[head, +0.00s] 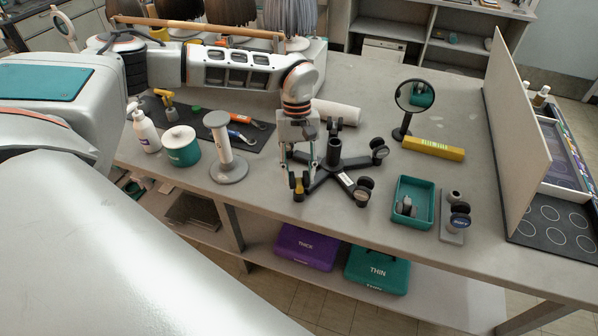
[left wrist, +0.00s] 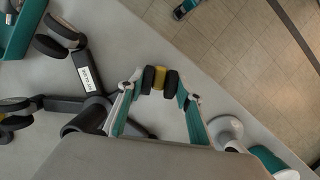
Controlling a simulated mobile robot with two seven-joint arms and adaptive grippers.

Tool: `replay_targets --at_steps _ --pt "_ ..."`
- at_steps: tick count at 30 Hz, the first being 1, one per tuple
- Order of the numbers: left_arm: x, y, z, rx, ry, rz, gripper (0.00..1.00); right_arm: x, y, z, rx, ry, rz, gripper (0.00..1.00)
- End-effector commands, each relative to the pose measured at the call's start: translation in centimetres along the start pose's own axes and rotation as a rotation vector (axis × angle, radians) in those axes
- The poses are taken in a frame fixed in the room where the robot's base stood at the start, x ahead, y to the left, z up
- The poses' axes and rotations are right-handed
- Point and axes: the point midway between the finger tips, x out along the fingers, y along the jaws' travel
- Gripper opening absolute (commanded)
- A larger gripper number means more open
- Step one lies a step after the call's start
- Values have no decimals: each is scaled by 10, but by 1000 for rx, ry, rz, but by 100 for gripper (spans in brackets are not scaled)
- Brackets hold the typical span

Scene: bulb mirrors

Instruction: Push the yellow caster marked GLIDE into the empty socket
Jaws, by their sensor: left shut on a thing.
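My left gripper (head: 301,180) points down at the near left side of a black star-shaped chair base (head: 333,165). It is shut on the yellow caster (left wrist: 157,76), whose yellow middle sits between two black wheels in the left wrist view. In the head view the caster (head: 298,184) shows between the fingertips, beside the near left leg. Whether its stem is in a socket is hidden, and its marking cannot be read. Dark casters sit on other legs, at the right (head: 379,150) and near right (head: 363,190). My right gripper is out of view.
A teal tray (head: 429,187) with a grey caster and a small stand (head: 449,229) lie right of the base. A round mirror (head: 410,97) and yellow bar (head: 433,148) are behind. A grey spool (head: 226,160) and teal canister (head: 181,151) stand left. An upright panel (head: 512,125) borders the right.

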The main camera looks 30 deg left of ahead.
Motion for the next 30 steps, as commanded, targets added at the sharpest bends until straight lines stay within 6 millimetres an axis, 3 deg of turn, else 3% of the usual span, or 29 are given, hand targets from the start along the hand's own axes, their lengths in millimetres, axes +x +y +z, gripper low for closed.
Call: replay_targets --at_steps 17,18,19,20,27,30 --pt "10 0 -3 1 1 1 12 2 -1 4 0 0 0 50" --pt "10 0 -3 1 1 1 42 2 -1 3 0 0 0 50" --pt "10 0 -3 1 1 1 50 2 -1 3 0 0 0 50" --pt "10 0 -3 0 1 1 54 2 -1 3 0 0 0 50" --pt "10 0 -3 0 1 1 54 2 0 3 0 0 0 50" --pt "10 0 -3 0 1 0 71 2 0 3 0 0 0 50"
